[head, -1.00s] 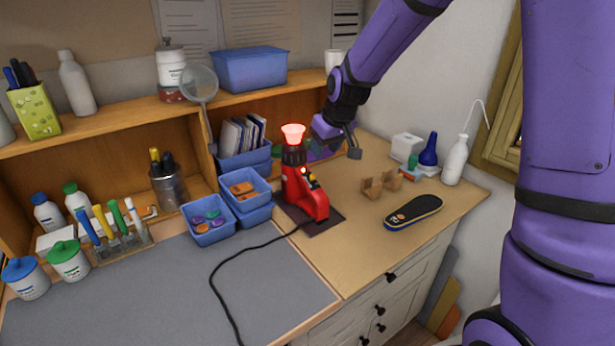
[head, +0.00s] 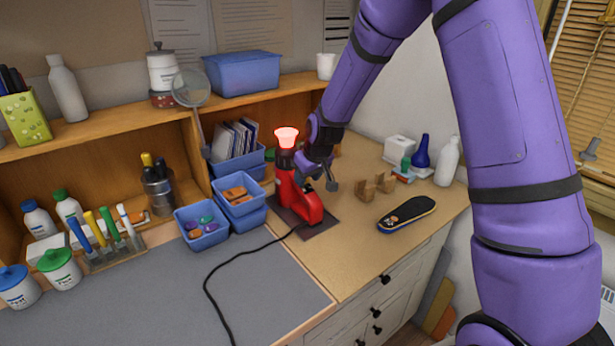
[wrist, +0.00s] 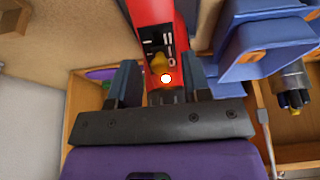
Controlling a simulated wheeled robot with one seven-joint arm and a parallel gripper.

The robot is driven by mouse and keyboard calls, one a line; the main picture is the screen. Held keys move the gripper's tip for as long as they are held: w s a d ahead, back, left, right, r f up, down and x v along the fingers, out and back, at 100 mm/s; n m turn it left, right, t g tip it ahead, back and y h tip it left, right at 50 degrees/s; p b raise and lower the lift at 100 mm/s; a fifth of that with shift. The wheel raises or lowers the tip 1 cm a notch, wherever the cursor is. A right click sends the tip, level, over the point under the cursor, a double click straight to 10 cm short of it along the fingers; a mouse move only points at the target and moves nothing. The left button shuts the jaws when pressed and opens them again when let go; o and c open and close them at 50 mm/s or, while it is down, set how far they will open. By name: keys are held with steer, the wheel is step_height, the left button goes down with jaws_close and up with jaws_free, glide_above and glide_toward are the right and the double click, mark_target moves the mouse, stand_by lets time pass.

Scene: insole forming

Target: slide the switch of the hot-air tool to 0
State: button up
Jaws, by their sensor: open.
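The red hot-air tool (head: 304,204) stands upright on a dark mat, its nozzle (head: 286,137) glowing red. In the wrist view its body (wrist: 148,12) runs down between my fingers, with a dark switch plate bearing white marks. The yellow switch knob (wrist: 158,62) appears near the 0 mark at the plate's lower end; its exact setting I cannot tell. A bright lamp (wrist: 166,78) glows just below it. My gripper (wrist: 161,76) is open, one finger on each side of the tool in this view; contact is unclear. In the head view my gripper (head: 322,181) is beside the tool's upper right.
Blue bins (head: 201,226) stand close left of the tool. Its black cord (head: 222,280) trails over the grey mat. Bare wood lies around the insole.

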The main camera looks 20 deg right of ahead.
steer(key=shift+c, duration=0.4)
jaws_close()
steer(key=shift+w+a+r, duration=0.15)
steer(key=shift+w+r, duration=0.05)
steer(key=shift+w, duration=0.25)
steer(key=shift+w+a+r, duration=0.15)
steer(key=shift+w+r, duration=0.05)
steer(key=shift+w, duration=0.2)
steer(key=shift+o, duration=0.4)
jaws_free()
